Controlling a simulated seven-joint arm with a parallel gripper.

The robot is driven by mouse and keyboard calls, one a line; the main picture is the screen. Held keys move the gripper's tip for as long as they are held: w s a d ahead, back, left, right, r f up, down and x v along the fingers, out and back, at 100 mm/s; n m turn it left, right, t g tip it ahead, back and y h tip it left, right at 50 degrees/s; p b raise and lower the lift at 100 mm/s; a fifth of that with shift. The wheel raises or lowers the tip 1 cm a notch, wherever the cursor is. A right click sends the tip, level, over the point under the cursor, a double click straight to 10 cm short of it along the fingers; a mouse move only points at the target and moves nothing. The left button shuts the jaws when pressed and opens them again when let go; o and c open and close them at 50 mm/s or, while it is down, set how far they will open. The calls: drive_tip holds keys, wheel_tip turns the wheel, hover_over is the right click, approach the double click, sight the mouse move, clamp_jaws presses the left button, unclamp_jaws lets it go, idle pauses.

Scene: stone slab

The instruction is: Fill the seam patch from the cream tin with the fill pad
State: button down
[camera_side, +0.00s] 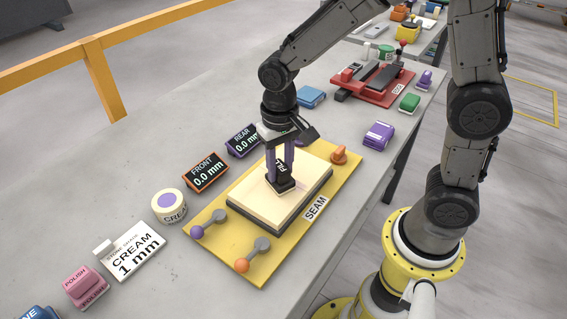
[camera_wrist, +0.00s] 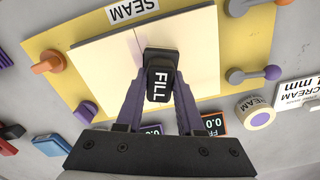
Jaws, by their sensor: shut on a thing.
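My gripper (camera_side: 281,164), with purple fingers, is shut on the black fill pad (camera_side: 283,186), labelled FILL. The fill pad (camera_wrist: 158,80) also shows between the fingers in the wrist view. The pad is at the top of the cream stone slab (camera_side: 250,199), over the seam line (camera_wrist: 137,40); whether it touches is unclear. Part of the seam is hidden behind pad and gripper. The slab lies on a yellow board (camera_side: 220,248) marked SEAM. The round cream tin (camera_side: 169,204), with a purple spot on top, stands left of the board; it also shows in the wrist view (camera_wrist: 256,111).
FRONT (camera_side: 205,172) and REAR (camera_side: 242,140) displays read 0.0 mm. A CREAM 1 mm card (camera_side: 132,252) and a pink POLISH block (camera_side: 86,287) are front left. Knobbed levers, purple (camera_side: 197,232) and orange (camera_side: 242,265), stand on the board. A red fixture (camera_side: 373,80) is behind.

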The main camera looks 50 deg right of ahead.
drive_tip(key=shift+w+d+f, duration=0.1)
drive_tip(key=shift+w+f, duration=0.05)
drive_tip(key=shift+w, duration=0.9)
drive_tip(key=shift+s+d, duration=0.1)
drive_tip(key=shift+d, duration=1.85)
drive_tip(key=shift+w+r, duration=0.2)
drive_tip(key=shift+w, duration=0.9)
drive_tip(key=shift+a+f, duration=0.15)
drive_tip(key=shift+a, duration=1.9)
wheel_tip(320, 180, up, 6)
